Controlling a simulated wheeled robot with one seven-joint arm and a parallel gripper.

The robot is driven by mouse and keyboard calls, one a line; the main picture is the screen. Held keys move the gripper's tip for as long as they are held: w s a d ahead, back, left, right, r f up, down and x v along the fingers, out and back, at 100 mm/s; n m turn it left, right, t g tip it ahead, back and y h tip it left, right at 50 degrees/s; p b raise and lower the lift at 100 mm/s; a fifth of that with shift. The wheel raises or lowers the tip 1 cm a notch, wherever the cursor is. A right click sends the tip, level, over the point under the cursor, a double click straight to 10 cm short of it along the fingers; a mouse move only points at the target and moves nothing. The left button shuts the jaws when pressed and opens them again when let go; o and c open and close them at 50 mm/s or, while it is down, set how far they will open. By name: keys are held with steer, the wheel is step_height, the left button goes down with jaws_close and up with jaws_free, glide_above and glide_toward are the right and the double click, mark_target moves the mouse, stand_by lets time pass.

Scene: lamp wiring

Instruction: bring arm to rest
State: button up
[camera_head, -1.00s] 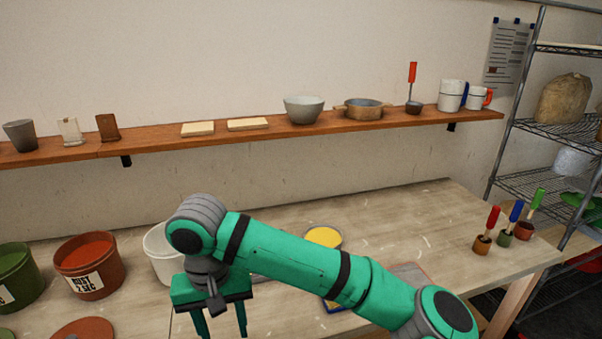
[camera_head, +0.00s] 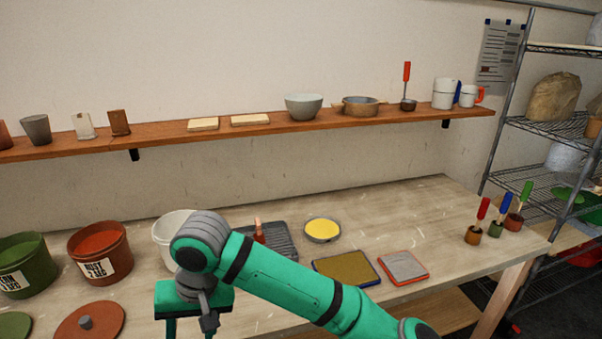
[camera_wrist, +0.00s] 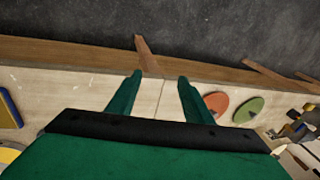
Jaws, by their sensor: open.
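My green arm reaches across the lower middle of the head view. My gripper (camera_wrist: 155,85) shows in the wrist view with its two green fingers apart and nothing between them. It points down over the front edge of the wooden table (camera_wrist: 85,90). In the head view the gripper hangs left of centre, in front of a white bucket (camera_head: 170,237), and its fingertips are cut off by the lower edge.
A red bucket (camera_head: 100,252) and a green bucket (camera_head: 25,262) stand left. A dark tray (camera_head: 275,240), a yellow dish (camera_head: 322,229) and framed pads (camera_head: 346,267) lie behind my arm. Small pots with brushes (camera_head: 473,235) stand right. A shelf (camera_head: 230,129) runs above.

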steer(key=w+a+r+m+t+y, duration=0.25)
steer(key=a+t+y, duration=0.25)
steer(key=a+y, duration=0.8)
steer(key=s+d+f+m+t+h, duration=0.4)
steer(key=d+f+t+h, duration=0.2)
steer(key=d+f, duration=0.4)
steer(key=s+d+f+m+t+h, duration=0.4)
steer(key=d+f+m+t+h, duration=0.1)
steer(key=d+f, duration=0.5)
steer(key=s+d+f+n+h, duration=0.1)
steer(key=s+d+n+h, duration=0.1)
steer(key=s+d, duration=0.5)
steer(key=s+d+f+n+h, duration=0.1)
steer(key=s+d+n+h, duration=0.2)
steer(key=s, duration=1.2)
steer(key=shift+s+d+f+n+g, duration=0.15)
steer(key=shift+d+f+n+g, duration=0.15)
steer(key=shift+d+n, duration=1.5)
